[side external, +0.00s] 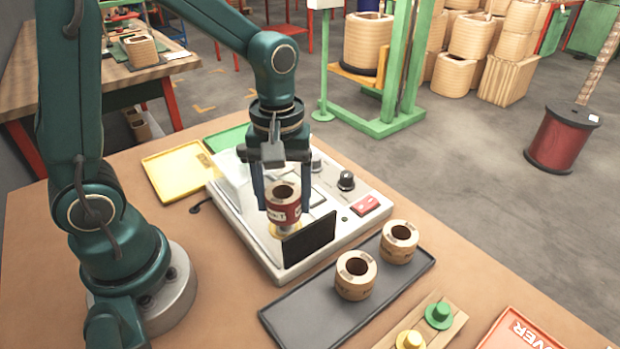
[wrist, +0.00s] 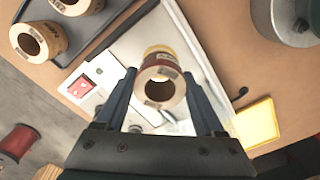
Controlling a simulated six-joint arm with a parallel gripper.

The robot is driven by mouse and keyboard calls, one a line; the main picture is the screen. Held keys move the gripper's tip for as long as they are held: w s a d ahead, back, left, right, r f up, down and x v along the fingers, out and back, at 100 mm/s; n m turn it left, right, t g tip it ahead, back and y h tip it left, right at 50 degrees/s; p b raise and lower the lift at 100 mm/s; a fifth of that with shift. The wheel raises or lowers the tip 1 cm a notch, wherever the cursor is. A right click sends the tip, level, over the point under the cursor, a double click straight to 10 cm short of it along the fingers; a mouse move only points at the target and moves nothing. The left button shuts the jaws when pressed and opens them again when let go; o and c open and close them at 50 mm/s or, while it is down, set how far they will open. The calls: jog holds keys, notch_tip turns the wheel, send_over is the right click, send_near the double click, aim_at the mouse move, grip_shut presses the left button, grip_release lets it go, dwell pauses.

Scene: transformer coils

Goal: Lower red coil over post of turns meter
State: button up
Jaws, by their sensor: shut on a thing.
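The red coil (side external: 284,203), a tan ring with a red band, is upright between the fingers of my gripper (side external: 284,208). My gripper is shut on its sides; the fingers also flank it in the wrist view (wrist: 159,75). The turns meter (side external: 338,192) is a pale box with a black knob, a red switch and a dark upright panel. A brass-yellow round base (side external: 279,231) shows just under the coil on the meter top. The post itself is hidden, so I cannot tell whether the coil is around it.
A dark tray (side external: 310,318) in front of the meter holds two tan coils (side external: 356,276). A yellow tray (side external: 178,172) and a green tray (side external: 228,138) lie behind it. A wooden strip with green and yellow pegs (side external: 438,314) is at the front right.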

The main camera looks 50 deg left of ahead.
jog(key=shift+f, duration=0.1)
jog(key=shift+f, duration=1.4)
jog(key=o, duration=1.6)
jog(key=shift+c, duration=0.2)
jog(key=shift+r, duration=0.1)
jog(key=shift+r, duration=3.75)
